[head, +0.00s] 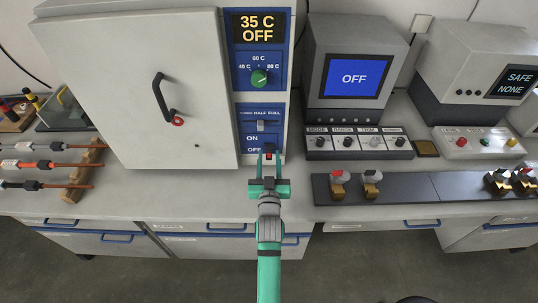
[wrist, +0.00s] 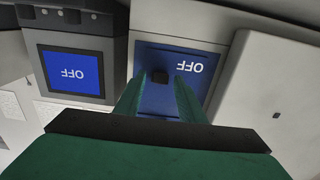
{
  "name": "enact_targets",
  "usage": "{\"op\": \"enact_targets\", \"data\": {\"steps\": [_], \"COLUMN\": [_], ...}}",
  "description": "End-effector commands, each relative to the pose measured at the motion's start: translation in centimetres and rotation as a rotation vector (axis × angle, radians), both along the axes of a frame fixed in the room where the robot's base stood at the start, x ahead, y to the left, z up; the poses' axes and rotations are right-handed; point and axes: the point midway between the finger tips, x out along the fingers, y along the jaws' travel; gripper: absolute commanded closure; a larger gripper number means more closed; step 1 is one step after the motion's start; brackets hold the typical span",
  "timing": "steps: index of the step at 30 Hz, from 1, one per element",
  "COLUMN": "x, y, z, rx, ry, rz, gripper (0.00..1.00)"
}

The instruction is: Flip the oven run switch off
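The oven (head: 140,85) is a grey-white cabinet with a blue control panel on its right. The panel's display (head: 258,28) reads "35 C OFF". The run switch (head: 268,150) sits low on the panel beside the ON and OFF labels; its lever is mostly hidden by my gripper in the head view. In the wrist view a small dark block that looks like the switch (wrist: 160,76) lies beside an upside-down OFF label. My gripper (head: 269,160) is open in front of the panel's lower end, its green fingers on either side of the switch. I cannot tell whether they touch it.
Above the switch are a HALF/FULL slider (head: 262,126) and a green knob (head: 259,78). A grey instrument (head: 315,75) with a blue OFF screen stands to the right. Cable samples on a wooden rack (head: 85,170) lie at left. A dark rail (head: 415,187) with fittings lies at front right.

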Motion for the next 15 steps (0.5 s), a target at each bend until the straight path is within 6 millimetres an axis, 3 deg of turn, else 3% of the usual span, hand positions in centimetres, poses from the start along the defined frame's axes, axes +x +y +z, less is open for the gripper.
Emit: {"op": "enact_targets", "data": {"steps": [6, 15], "x": [1.5, 1.6], "y": [0.0, 0.0], "z": [0.1, 0.0], "rx": [-0.002, -0.001], "ry": [-0.001, -0.001], "rz": [0.000, 0.000], "gripper": [0.64, 0.64]}}
